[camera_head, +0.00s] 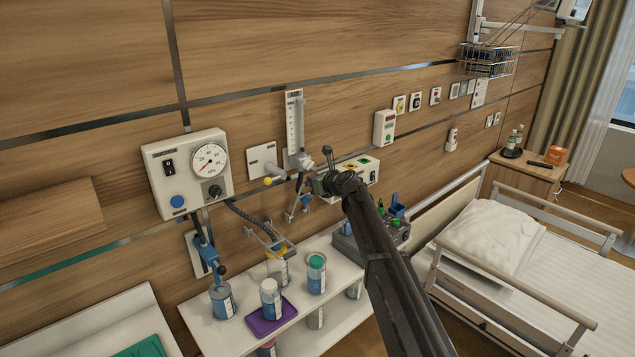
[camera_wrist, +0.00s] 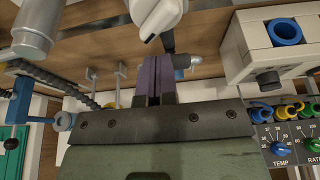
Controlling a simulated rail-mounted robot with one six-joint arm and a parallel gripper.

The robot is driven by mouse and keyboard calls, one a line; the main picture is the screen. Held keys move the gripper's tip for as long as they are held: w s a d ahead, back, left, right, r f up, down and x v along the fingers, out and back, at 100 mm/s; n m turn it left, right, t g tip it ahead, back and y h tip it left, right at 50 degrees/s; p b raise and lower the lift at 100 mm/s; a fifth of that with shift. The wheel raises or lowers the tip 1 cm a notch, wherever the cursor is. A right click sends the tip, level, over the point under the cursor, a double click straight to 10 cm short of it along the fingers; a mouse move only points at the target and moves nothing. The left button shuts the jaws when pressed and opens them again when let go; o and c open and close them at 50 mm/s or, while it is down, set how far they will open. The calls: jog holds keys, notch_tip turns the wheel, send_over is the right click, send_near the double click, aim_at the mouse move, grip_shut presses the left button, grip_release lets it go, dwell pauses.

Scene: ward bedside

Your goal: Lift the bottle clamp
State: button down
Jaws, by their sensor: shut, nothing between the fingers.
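My gripper (camera_head: 320,184) is in front of the wall, above the white shelf, and faces the wall fittings. In the wrist view its two dark purple fingers (camera_wrist: 155,80) are together with nothing between them. A blue fitting (camera_head: 212,257) sits above a blue-labelled bottle (camera_head: 223,301). I cannot tell which of these is the bottle clamp. My gripper touches neither.
The white shelf (camera_head: 212,336) carries several bottles, a purple tray (camera_head: 262,326) and a grey box (camera_head: 358,253). A gauge unit (camera_head: 187,172) and a flowmeter (camera_head: 294,120) are on the wall. A white knob (camera_wrist: 158,14) is close above my fingers. A bed (camera_head: 545,280) stands right.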

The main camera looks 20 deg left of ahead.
dwell(0.3)
jog(key=s+d+r+p, duration=0.6)
jog(key=d+r+p, duration=0.1)
jog(key=d, duration=0.1)
jog(key=shift+d+r+p, duration=0.3)
jog(key=shift+d+p, duration=0.05)
jog(key=shift+d, duration=0.05)
